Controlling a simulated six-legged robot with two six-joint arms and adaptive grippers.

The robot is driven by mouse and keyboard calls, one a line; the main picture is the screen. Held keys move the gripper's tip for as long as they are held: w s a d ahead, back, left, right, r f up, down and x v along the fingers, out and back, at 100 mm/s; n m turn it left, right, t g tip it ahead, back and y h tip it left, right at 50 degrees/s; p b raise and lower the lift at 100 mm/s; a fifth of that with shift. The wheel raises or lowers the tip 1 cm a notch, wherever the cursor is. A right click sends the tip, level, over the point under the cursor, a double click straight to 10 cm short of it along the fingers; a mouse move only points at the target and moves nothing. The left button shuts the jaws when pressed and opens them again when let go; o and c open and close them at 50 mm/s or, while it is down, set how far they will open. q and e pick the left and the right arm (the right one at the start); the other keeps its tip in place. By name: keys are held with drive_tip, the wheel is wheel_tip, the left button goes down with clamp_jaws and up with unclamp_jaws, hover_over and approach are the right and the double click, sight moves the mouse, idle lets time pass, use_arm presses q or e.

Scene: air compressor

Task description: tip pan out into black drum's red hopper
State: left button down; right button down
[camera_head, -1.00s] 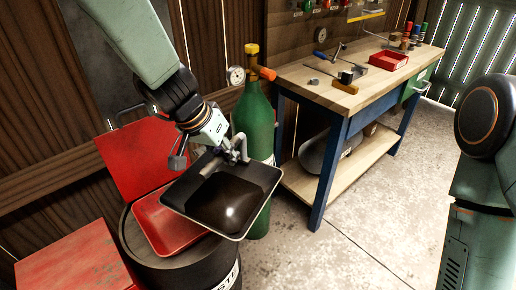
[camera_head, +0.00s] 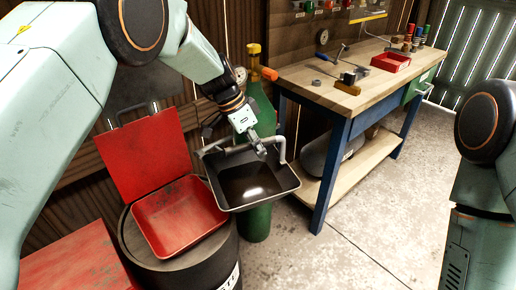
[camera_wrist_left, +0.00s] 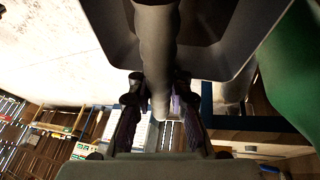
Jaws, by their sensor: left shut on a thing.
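The dark pan (camera_head: 285,187) holds a dark, glossy liquid and hangs to the right of the red hopper, close to its right edge in the picture. My left gripper (camera_head: 259,150) is shut on the pan's grey handle. In the left wrist view the handle (camera_wrist_left: 155,60) runs between the two fingers (camera_wrist_left: 160,105), with the pan's underside behind it. The red hopper (camera_head: 180,215) is an open tray on top of the black drum (camera_head: 190,268), its red lid (camera_head: 143,155) standing up behind. My right gripper is out of view.
A green gas cylinder (camera_head: 257,222) stands just behind the pan. A wooden workbench (camera_head: 340,95) with tools and a small red tray (camera_head: 390,62) is at the back right. A red box (camera_head: 75,262) sits left of the drum. The concrete floor at right is clear.

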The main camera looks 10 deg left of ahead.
use_arm(q)
drive_tip(key=shift+d+r, duration=0.1)
drive_tip(key=shift+r, duration=0.1)
drive_tip(key=shift+f+b, duration=1.35)
drive_tip(key=shift+f, duration=1.3)
drive_tip(key=s+a+r+t+h+b, duration=0.2)
drive_tip(key=s+a+r+h+b, duration=0.2)
drive_tip(key=a+b, duration=0.4)
drive_tip(key=shift+s+a+r+m+t+h+b, duration=0.35)
drive_tip(key=shift+s+a+t+h, duration=0.1)
drive_tip(key=shift+s, duration=0.2)
